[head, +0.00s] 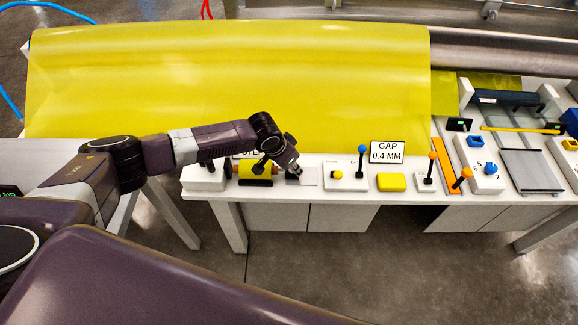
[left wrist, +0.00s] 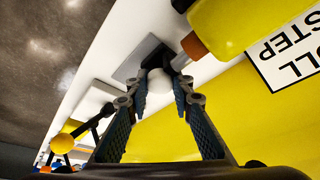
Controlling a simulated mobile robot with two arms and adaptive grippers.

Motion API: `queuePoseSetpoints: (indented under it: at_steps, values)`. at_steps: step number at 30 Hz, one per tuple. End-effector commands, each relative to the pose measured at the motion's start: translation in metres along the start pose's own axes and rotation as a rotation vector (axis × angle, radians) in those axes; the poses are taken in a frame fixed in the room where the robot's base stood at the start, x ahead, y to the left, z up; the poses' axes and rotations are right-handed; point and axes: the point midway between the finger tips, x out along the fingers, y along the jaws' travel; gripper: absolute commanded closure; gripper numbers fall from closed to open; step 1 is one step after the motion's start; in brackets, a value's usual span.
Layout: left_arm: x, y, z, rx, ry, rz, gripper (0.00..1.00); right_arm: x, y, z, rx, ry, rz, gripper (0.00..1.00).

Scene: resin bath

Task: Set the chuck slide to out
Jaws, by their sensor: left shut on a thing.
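The chuck slide shows as a grey plate (head: 309,178) on the white bench, just right of the yellow roll (head: 256,171). My left gripper (head: 294,171) reaches down over it and hides its knob in the head view. In the left wrist view, my left gripper (left wrist: 160,88) is shut on a white round knob (left wrist: 159,78) in front of a dark block and the grey plate (left wrist: 137,58). The roll's orange end (left wrist: 193,45) points toward the dark block, with a grey shaft between. My right gripper is not in view.
A box with a blue-topped lever (head: 361,155) and a yellow knob (head: 338,174) stands right of the slide. A "GAP 0.4 MM" sign (head: 387,152) stands behind. A large yellow sheet (head: 230,85) hangs at the back.

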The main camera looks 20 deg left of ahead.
Motion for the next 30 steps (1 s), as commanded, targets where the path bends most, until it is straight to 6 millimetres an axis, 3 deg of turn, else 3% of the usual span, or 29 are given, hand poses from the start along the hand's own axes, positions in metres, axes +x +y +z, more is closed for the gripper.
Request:
queuePoseSetpoints:
  at_steps: [6, 14, 15, 20, 30]
  values:
    - [0.007, 0.019, -0.017, 0.000, 0.003, 0.003, 1.00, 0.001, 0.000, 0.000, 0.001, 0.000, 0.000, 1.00]
    - [0.006, 0.021, -0.019, 0.001, 0.006, 0.005, 1.00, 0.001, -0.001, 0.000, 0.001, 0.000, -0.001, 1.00]
    - [0.006, 0.021, -0.019, 0.001, 0.006, 0.006, 0.78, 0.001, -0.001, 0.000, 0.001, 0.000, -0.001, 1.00]
    - [0.006, 0.021, -0.018, 0.001, 0.005, 0.005, 0.60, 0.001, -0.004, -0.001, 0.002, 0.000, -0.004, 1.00]
    - [0.004, 0.019, -0.018, 0.000, 0.003, 0.002, 0.60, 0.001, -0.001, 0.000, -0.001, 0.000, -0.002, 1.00]
